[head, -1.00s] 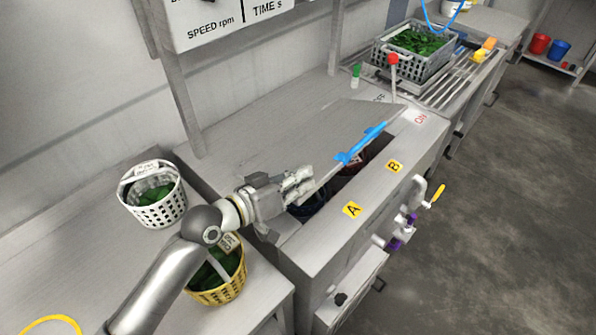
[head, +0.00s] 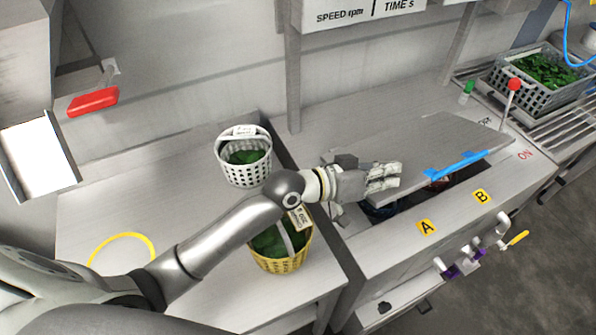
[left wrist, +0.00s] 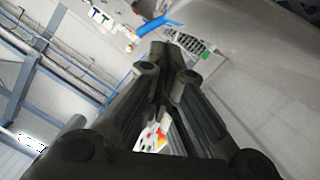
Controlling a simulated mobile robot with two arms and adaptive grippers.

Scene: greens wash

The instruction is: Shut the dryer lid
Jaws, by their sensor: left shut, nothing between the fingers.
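The dryer lid (head: 425,133) is a grey plate with a blue handle (head: 458,165) along its front edge. It stands partly open and tilted, its front edge raised over a dark opening. Parts of a red and a blue container show inside. My left gripper (head: 388,176) is shut and empty at the lid's left end, overlapping its front left corner; I cannot tell if it touches. In the left wrist view the closed fingers (left wrist: 170,62) point towards a blue bar (left wrist: 160,25), apparently the handle. My right gripper is not in view.
The dryer's front rim carries yellow labels A (head: 427,227) and B (head: 481,195). A red-knobbed lever (head: 514,85) stands behind right. A white basket (head: 243,165) and a yellow basket (head: 280,263) of greens stand left, close to my left arm. A grey crate (head: 535,95) of greens sits farther right.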

